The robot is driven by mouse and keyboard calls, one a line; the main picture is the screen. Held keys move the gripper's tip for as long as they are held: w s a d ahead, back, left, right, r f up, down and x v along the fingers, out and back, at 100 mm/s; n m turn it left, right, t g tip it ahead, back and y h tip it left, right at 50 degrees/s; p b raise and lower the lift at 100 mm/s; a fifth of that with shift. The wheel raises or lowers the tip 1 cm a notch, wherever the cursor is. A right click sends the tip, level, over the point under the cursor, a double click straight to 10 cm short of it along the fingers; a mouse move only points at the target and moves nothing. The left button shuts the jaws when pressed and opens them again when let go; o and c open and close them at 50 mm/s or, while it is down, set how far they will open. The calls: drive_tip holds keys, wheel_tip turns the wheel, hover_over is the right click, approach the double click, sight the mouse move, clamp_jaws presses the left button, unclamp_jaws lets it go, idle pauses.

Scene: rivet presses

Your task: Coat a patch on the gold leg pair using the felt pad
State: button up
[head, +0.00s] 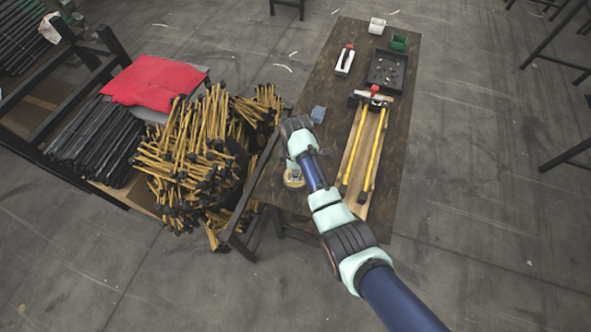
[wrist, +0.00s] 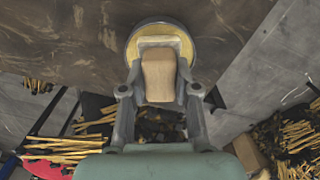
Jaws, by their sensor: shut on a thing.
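The gold leg pair (head: 376,150), two long yellow legs with dark ends, lies on a pale wooden board on the workbench, its far end at a red-handled clamp (head: 374,92). My gripper (wrist: 158,88) is shut on the wooden handle of the felt pad (wrist: 158,74). The pad's far end, a pale band, is over a round tin (wrist: 133,45). I cannot tell if the pad touches the tin's contents. In the head view the tin (head: 293,180) is near the bench's left edge, left of the legs. My arm mostly hides the gripper there.
A blue block (head: 318,114) stands beyond my wrist. A dark tray (head: 386,69), a green bin (head: 399,42), a white bin (head: 377,25) and a red-handled white tool (head: 345,60) are at the bench's far end. A heap of yellow legs (head: 190,150) stands left of the bench.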

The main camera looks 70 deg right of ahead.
drive_tip(key=shift+f, duration=0.15)
wheel_tip(320, 180, up, 7)
drive_tip(key=p, duration=0.8)
drive_tip(key=shift+r, duration=0.2)
drive_tip(key=shift+f, duration=0.1)
